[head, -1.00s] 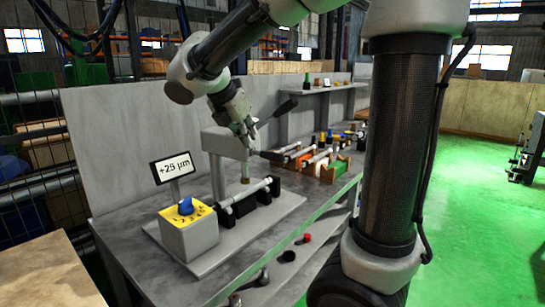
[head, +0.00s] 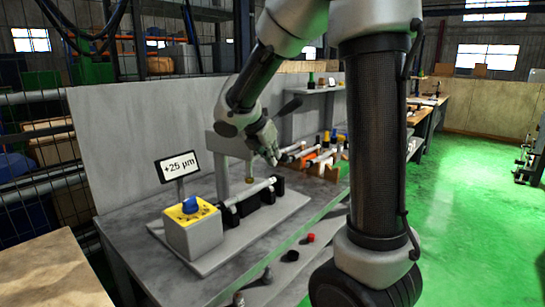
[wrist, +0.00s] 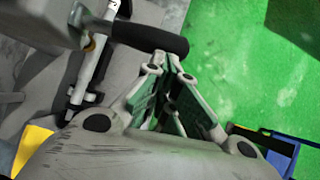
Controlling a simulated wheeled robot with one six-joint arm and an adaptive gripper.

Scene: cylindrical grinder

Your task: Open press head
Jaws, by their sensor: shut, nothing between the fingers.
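The press is a grey bench frame with an upright and an overhanging press head (head: 229,145), and a brass-coloured tip (head: 250,180) under it. A black lever handle (head: 289,107) rises to the right of the head. In the wrist view the grey head (wrist: 40,20) is at upper left and the black handle (wrist: 150,38) runs right from it. A pale shaft (head: 250,193) lies on black supports below the tip. My gripper (head: 273,157) is shut and empty, right of the head. Its fingertips (wrist: 167,62) appear close to the handle's end; contact cannot be told.
A yellow-topped box with a blue knob (head: 191,207) and a "+25 µm" sign (head: 178,166) stand at the left. Several shafts lie in an orange rack (head: 318,160) beyond the gripper. A red cap (head: 311,237) lies near the bench front.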

